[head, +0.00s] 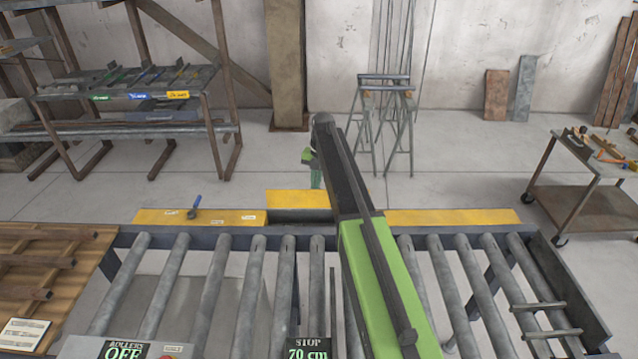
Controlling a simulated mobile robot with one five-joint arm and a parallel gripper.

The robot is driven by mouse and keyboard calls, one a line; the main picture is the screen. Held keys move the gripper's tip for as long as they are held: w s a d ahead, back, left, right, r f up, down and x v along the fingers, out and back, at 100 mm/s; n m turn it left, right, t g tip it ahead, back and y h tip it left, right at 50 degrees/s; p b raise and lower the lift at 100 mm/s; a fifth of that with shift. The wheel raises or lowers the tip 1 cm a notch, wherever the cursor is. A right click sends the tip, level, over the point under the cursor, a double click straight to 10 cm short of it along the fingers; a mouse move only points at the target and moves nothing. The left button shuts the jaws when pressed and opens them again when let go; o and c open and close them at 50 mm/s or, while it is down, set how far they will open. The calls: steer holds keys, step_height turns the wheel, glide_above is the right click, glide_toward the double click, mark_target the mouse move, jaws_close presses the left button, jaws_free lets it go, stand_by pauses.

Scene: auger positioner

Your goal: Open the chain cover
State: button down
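A yellow cover strip runs along the far side of the roller conveyor. Its left part (232,217) bears small white labels and a blue-handled piece (195,206). Its right part (465,216) looks flat and plain. Between them a yellow-topped section (296,199) stands higher, with a dark front face; I cannot tell whether it is a raised lid or a separate box. No part is labelled legibly as the chain cover. My gripper (315,172) is beyond the raised section, partly hidden behind my dark arm link. Its fingers are too small and covered to judge.
Grey rollers (205,285) fill the foreground, with panels reading "ROLLERS OFF" (124,350) and "STOP 70 cm" (307,350). A rack (140,85) stands back left, trestles (385,105) behind my arm, a tool cart (585,180) right. Floor between them is clear.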

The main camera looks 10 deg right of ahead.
steer(key=shift+w+d+r+p, duration=0.15)
steer(key=shift+w+r+p, duration=0.4)
steer(key=shift+p, duration=0.3)
step_height(320, 180, up, 11)
steer(key=s+d+p, duration=0.1)
steer(key=p, duration=1)
steer(key=shift+f, duration=0.1)
